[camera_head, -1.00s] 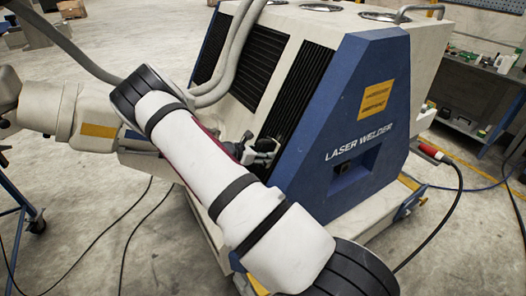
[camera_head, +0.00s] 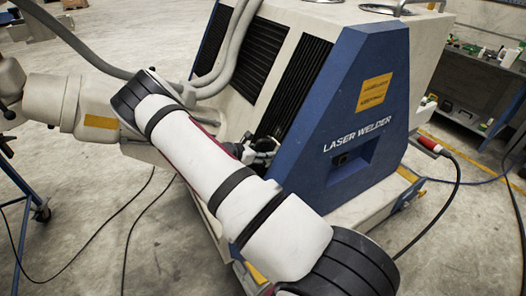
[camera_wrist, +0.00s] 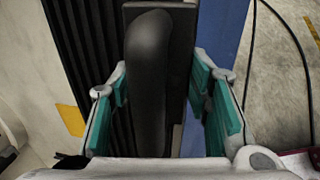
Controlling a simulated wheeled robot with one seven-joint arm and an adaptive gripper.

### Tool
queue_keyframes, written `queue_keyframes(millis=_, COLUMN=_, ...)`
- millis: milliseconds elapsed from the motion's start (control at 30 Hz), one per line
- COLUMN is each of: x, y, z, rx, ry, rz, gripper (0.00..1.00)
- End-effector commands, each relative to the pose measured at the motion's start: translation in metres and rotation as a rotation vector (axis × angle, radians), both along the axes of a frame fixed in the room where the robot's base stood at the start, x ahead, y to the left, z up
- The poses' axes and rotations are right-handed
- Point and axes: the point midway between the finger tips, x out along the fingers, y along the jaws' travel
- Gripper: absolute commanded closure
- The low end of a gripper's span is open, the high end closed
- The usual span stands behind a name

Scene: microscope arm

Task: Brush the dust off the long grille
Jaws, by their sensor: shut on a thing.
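The long grille is a black ribbed panel (camera_head: 301,83) on the sloped pale face of the laser welder, beside its blue end panel. In the wrist view its dark ribs (camera_wrist: 92,75) run at the left of my gripper. My gripper (camera_wrist: 163,88) has teal-padded fingers on both sides of a dark brush (camera_wrist: 147,85) and is shut on it. The brush shows a rounded black handle with a darker flat block behind it. Its bristles are hidden, and I cannot tell whether they touch the grille. In the head view my gripper (camera_head: 257,149) is by the grille's lower end, partly behind my arm.
The laser welder's blue end panel (camera_head: 365,90) stands right of the grille. Grey hoses (camera_head: 222,70) pass in front of the other grilles. A red plug with a black cable (camera_head: 430,146) is at the right. A blue trolley frame (camera_head: 22,225) stands at the left.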

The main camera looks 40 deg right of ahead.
Motion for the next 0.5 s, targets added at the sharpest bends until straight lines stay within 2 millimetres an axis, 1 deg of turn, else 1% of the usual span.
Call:
queue_keyframes(millis=300, x=0.026, y=-0.008, z=-0.001, rx=-0.002, ry=-0.001, rz=-0.003, gripper=0.82)
queue_keyframes(millis=500, x=0.031, y=-0.009, z=0.001, rx=-0.003, ry=0.000, rz=-0.002, gripper=0.82)
